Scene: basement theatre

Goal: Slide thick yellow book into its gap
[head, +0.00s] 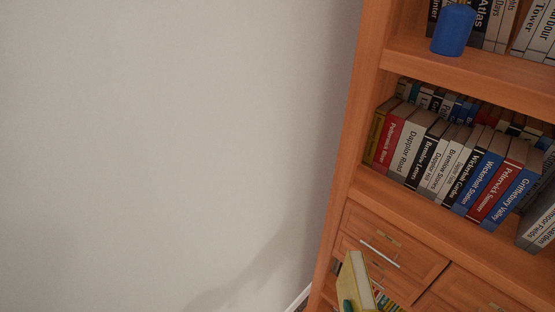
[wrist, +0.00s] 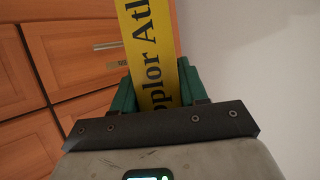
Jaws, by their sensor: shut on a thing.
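The thick yellow book (head: 355,280) stands at the bottom of the head view, in front of the cabinet drawers, partly cut off by the frame. In the wrist view the yellow book (wrist: 148,45) shows its spine with black lettering, partly readable as "plor Atl". My gripper (wrist: 157,88) is shut on it, with a green finger on each side. The middle shelf (head: 440,207) holds a row of leaning books. An open space (head: 508,224) shows between the blue "Griffebury Valley" book (head: 515,198) and grey books (head: 540,222) at the right. I cannot tell whether this is the book's gap.
Drawers with metal handles (head: 380,255) lie below the middle shelf. A blue object (head: 453,30) stands on the upper shelf. The bare wall (head: 170,140) fills the left side.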

